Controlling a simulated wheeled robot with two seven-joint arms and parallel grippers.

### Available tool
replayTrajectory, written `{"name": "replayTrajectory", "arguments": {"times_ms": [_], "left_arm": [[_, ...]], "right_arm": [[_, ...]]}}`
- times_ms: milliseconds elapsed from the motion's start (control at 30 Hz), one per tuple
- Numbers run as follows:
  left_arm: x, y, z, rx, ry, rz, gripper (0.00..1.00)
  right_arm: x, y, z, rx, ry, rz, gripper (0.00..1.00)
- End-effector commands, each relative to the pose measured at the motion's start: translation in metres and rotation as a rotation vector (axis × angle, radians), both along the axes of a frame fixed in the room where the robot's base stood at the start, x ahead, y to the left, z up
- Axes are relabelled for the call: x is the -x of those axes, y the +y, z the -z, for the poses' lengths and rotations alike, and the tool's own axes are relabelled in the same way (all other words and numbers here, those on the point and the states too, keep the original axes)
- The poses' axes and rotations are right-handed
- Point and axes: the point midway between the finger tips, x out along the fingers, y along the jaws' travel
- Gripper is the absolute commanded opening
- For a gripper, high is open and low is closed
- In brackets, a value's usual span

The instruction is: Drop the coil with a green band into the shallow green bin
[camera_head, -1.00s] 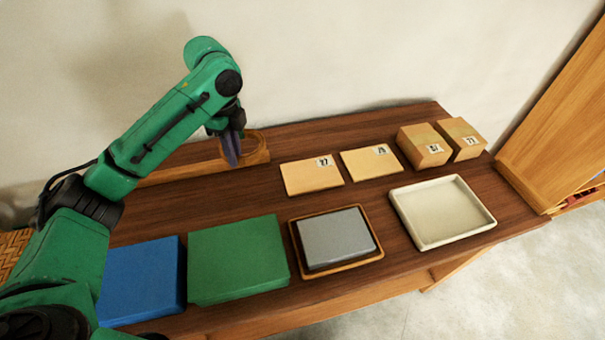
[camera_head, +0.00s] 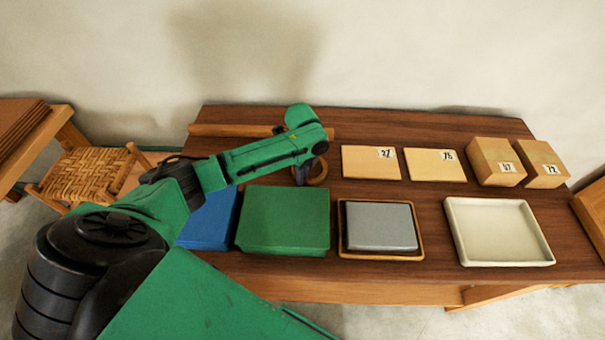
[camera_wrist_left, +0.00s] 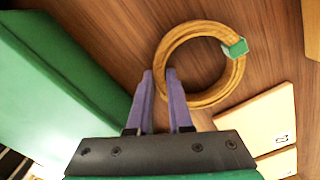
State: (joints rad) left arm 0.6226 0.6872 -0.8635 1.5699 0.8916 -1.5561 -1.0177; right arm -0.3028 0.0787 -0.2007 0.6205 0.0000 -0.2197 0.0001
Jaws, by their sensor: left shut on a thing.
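My left gripper (camera_head: 303,172) is shut on a tan coil (camera_head: 322,177), with its purple fingers pinching one side of the ring. In the left wrist view the coil (camera_wrist_left: 240,75) shows a green band (camera_wrist_left: 238,47) on the side away from the fingers (camera_wrist_left: 159,75). The coil is above the table, just behind the shallow green bin (camera_head: 287,218) and near its right back corner. The bin shows as a flat green shape in the head view; I cannot make out its inside. It also shows at the left of the wrist view (camera_wrist_left: 50,90). My right gripper is out of view.
A blue bin (camera_head: 208,218) stands left of the green one. Flat cards (camera_head: 370,163) and boxes (camera_head: 497,165) lie behind. A wooden rail (camera_head: 235,130) runs along the back.

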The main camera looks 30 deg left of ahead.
Motion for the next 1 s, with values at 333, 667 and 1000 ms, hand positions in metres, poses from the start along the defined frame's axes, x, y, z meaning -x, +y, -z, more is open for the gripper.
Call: {"name": "replayTrajectory", "arguments": {"times_ms": [333,667,1000], "left_arm": [[0.0,0.0,0.003,0.0,-0.001,0.0,0.3],[-0.001,0.0,0.002,0.0,-0.001,0.0,0.48],[-0.002,0.0,-0.058,0.002,-0.007,0.001,0.48]], "right_arm": [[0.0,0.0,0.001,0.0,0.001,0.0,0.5],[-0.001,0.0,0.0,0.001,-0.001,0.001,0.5],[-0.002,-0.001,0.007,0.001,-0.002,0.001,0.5]]}}
